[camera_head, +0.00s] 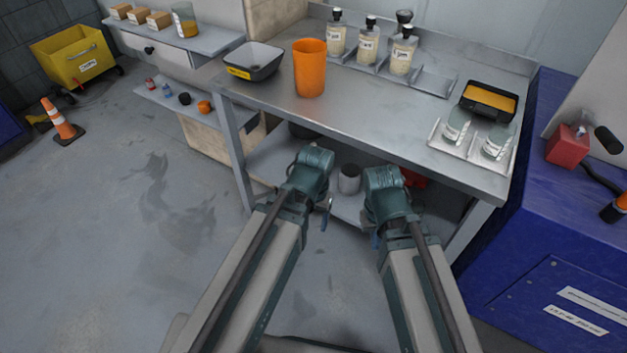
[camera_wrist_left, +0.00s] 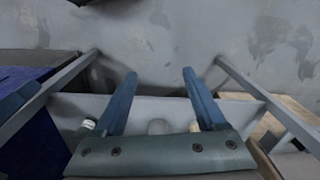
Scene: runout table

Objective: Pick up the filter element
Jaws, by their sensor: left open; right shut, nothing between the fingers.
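No part is clearly marked as the filter element. A pale grey-white cylinder (camera_head: 349,179) stands upright on the lower shelf under the table, between my two wrists in the head view. A tall orange cylinder (camera_head: 310,68) with an open top stands on the tabletop. I cannot tell which one is the filter element. My left gripper (camera_head: 327,208) hangs low at the table's front, its fingers partly hidden. In the left wrist view its two blue fingers (camera_wrist_left: 159,74) are apart with nothing between them. My right gripper (camera_head: 376,240) is shut and empty, mostly hidden behind its wrist.
The steel table (camera_head: 385,125) holds a black bin (camera_head: 253,61), several labelled bottles at the back, and a tray (camera_head: 437,137) with two jars beside a black box with an orange top (camera_head: 488,100). A blue cabinet (camera_head: 560,230) stands right. Floor at left is open.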

